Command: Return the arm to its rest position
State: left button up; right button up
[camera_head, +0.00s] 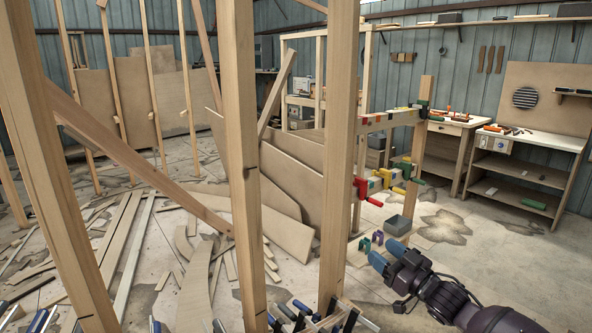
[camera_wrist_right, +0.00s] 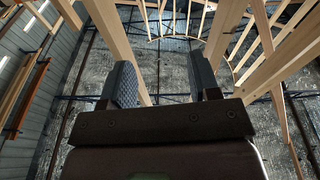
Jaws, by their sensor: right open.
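My right gripper (camera_head: 386,254) shows at the lower right of the head view, beyond the front wooden posts, with its dark arm coming in from the bottom right corner. In the right wrist view its two dark textured fingers (camera_wrist_right: 164,78) stand well apart with nothing between them. That view looks up past wooden beams toward the roof. My left gripper is not in the head view.
Upright wooden posts (camera_head: 240,150) stand close in front. Several clamps lie along the bottom edge. A workbench (camera_head: 527,160) stands at right; floor before it is mostly clear.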

jog(key=s+f+h, duration=0.6)
jog(key=s+f, duration=0.5)
jog(key=s, duration=0.2)
jog(key=s+d+f+m+g+h, duration=0.1)
jog(key=s+f, duration=0.3)
jog(key=s, duration=0.5)
jog(key=s+d+f+m+g+h, duration=0.2)
jog(key=s+f, duration=0.3)
jog(key=s, duration=0.4)
jog(key=s+d+f+m+g+h, duration=0.2)
jog(key=s+d+f+m, duration=0.1)
jog(key=s, duration=0.6)
jog(key=shift+s+d+f+m+h+p, duration=0.25)
jog(key=shift+s+f+m+h+p, duration=0.25)
jog(key=shift+f, duration=0.45)
jog(key=shift+w, duration=0.2)
